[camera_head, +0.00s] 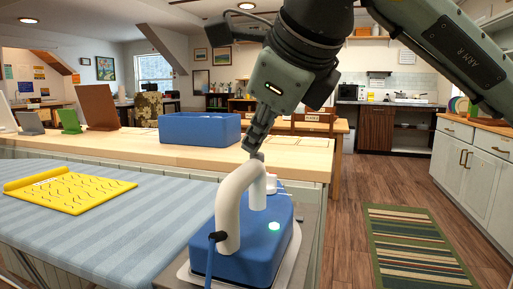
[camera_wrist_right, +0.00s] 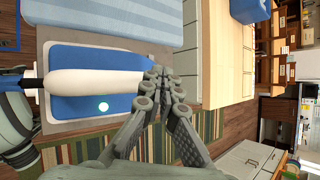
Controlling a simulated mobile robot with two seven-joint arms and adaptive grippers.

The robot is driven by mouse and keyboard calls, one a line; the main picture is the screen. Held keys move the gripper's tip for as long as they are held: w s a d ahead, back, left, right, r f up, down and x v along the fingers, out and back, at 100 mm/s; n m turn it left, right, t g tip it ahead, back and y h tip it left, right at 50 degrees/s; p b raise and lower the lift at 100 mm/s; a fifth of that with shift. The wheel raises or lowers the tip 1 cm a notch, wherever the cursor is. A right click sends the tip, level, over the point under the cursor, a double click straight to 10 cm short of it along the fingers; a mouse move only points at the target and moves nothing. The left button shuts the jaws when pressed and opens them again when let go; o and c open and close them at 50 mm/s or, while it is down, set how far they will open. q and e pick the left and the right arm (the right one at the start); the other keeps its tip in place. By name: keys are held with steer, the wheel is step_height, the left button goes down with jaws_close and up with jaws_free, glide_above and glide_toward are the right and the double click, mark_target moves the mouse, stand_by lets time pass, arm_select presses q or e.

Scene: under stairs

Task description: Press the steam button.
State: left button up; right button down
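A blue steam iron (camera_head: 262,250) with a thick white arched handle (camera_head: 232,205) sits on a grey-and-white rest at the end of the ironing surface. A round glowing green-white button (camera_head: 274,226) is on its blue top, right of the handle. In the right wrist view the iron (camera_wrist_right: 122,107) lies left of my fingers, and the button (camera_wrist_right: 103,107) is uncovered. My right gripper (camera_head: 254,152) points down above the far end of the handle. In the wrist view its fingertips (camera_wrist_right: 161,76) are together with nothing between them. Whether it touches the handle is unclear. My left gripper is not in view.
A striped blue ironing surface (camera_head: 110,225) with a yellow mat (camera_head: 68,190) lies left. A wooden counter (camera_head: 300,158) with a blue bin (camera_head: 199,128) stands behind. A blue cord (camera_head: 210,262) hangs from the iron's near side. Open floor with a striped rug (camera_head: 420,245) is right.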

mark_target(256, 159)
stand_by(0.3)
steer(key=shift+r+p, duration=1.8)
steer(key=shift+r, duration=1.3)
